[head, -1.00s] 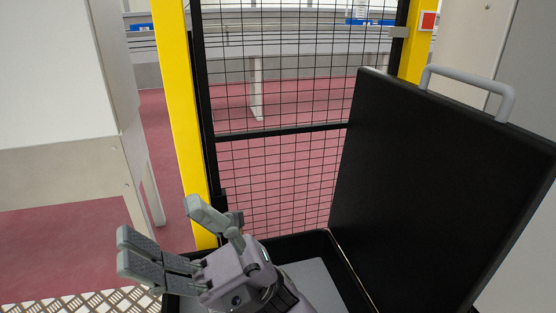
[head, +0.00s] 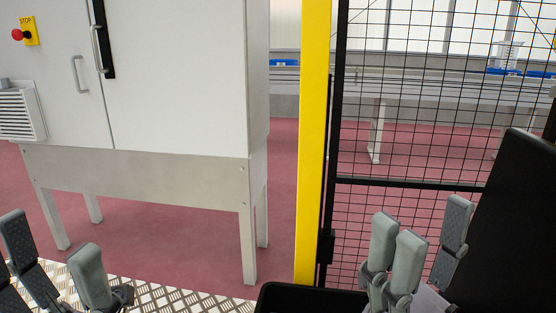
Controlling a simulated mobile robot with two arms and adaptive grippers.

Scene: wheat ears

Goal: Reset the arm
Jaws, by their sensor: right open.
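My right gripper (head: 425,245) is in the head view at the lower right. Its grey fingers point up and stand apart, with nothing between them. It is in front of the mesh gate and beside the raised black lid (head: 508,230). My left gripper (head: 55,258) is at the lower left corner, partly cut off by the frame. Its fingers are spread and no object shows between them. No wheat ears are in view.
A white cabinet (head: 185,80) on metal legs stands at the left, with a red stop button (head: 17,35). A yellow post (head: 314,150) and black mesh gate (head: 410,180) stand right of it. A black case rim (head: 300,295) shows at the bottom. Red floor lies beyond.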

